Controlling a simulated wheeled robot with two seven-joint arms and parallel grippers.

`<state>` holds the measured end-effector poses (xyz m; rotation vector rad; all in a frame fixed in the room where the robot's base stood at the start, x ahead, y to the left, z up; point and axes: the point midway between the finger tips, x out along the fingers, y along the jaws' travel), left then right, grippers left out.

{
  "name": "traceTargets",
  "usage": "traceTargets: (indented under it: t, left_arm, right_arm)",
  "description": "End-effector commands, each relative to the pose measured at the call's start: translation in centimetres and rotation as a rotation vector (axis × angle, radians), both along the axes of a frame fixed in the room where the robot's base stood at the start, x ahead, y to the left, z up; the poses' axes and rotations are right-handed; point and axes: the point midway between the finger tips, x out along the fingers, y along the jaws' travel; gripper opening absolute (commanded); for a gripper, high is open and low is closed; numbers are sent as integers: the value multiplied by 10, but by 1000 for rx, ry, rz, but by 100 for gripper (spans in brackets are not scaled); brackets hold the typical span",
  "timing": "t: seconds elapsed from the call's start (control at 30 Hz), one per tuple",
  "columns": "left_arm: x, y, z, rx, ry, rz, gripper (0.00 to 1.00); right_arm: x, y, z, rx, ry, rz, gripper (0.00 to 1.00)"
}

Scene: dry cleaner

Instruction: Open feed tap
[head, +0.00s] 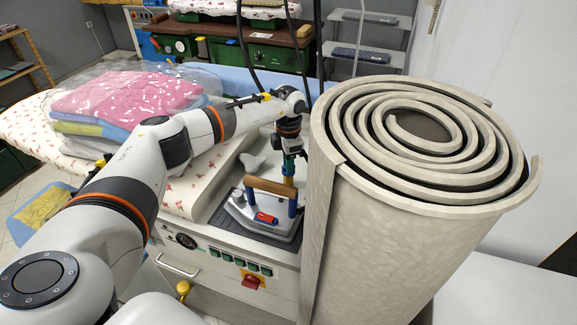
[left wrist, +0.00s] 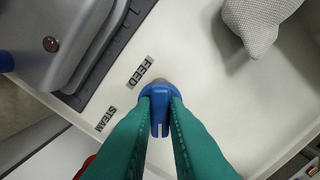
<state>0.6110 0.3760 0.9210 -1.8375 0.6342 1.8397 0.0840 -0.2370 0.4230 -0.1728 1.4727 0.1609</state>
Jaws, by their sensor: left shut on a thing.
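The feed tap (left wrist: 160,118) shows in the left wrist view as a blue handle beside a label reading FEED (left wrist: 141,72) on a pale worktop. A small tan part shows just beyond it. My left gripper (left wrist: 160,98) has its green fingers on both sides of the blue handle and is shut on it. In the head view my left gripper (head: 289,172) points down behind the iron. The tap is hard to make out there. My right gripper is in neither view.
An iron (head: 262,215) with a wooden handle rests on a dark mat close to the gripper. A large beige roll (head: 390,240) stands upright just right of it. Folded textiles (head: 125,98) lie at left. A STEAM label (left wrist: 105,118) is near the tap.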

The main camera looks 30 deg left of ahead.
Motion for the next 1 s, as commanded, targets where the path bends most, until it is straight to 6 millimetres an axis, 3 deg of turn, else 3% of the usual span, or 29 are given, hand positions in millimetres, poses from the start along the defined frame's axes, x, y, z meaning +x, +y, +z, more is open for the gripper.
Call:
traceTargets:
  t: [0.5,1.0]
  left_arm:
    - [1,0,-1,-1,-5,-459,0]
    - [1,0,1,0,-4,-672,0]
  right_arm:
    - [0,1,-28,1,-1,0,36]
    - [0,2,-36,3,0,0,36]
